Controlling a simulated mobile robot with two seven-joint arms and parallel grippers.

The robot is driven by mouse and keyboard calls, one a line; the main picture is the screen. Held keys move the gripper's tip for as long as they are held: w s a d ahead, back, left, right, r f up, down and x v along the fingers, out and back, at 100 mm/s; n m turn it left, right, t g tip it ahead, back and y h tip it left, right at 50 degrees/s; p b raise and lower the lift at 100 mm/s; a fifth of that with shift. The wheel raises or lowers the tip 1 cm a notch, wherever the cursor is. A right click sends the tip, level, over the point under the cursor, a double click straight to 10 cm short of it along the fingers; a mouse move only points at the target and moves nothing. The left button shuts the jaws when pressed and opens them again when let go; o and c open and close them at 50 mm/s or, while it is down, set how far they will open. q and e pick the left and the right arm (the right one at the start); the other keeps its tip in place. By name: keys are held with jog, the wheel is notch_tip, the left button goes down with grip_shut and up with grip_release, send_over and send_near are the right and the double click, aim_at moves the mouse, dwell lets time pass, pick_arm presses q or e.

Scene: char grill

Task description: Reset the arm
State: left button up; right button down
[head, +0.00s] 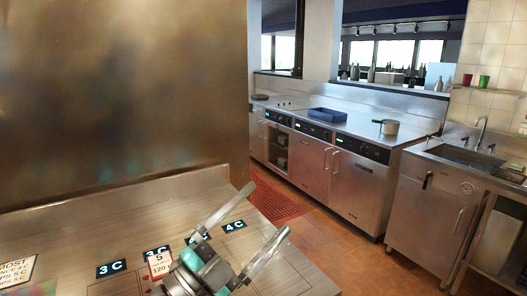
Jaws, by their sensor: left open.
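My left gripper (243,231) shows at the bottom centre of the head view, with its two pale fingers spread wide apart. It is open and nothing shows between the fingers. It is over the metal counter (85,220), near the counter's right edge. My right gripper is not in view.
The counter carries dark labels such as 3C (112,268) and a white sign (17,271). A tall metal panel (120,90) stands behind it. Across the tiled floor is a steel counter with a blue tray (328,116), a pot (389,127) and a sink (465,155).

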pick_arm(q)
jog(key=s+a+f+n+y, duration=0.2)
jog(key=a+f+n+y, duration=1.3)
jog(key=f+n+y, duration=0.25)
jog(key=s+f+n+g+h, duration=0.1)
jog(key=s+f+g, duration=0.55)
jog(key=s, duration=0.35)
jog(key=s+f+n+g, duration=0.1)
jog(key=s+f+g, duration=0.4)
jog(key=s+f, duration=0.3)
jog(key=s+f+g+b, duration=0.2)
jog(key=s+f+b, duration=0.1)
jog(key=f, duration=2.1)
jog(key=s+a+f+b, duration=0.3)
jog(key=s+f, duration=1.2)
jog(key=f, duration=0.2)
jog(key=shift+m+g, duration=0.35)
jog(key=shift+m, duration=0.1)
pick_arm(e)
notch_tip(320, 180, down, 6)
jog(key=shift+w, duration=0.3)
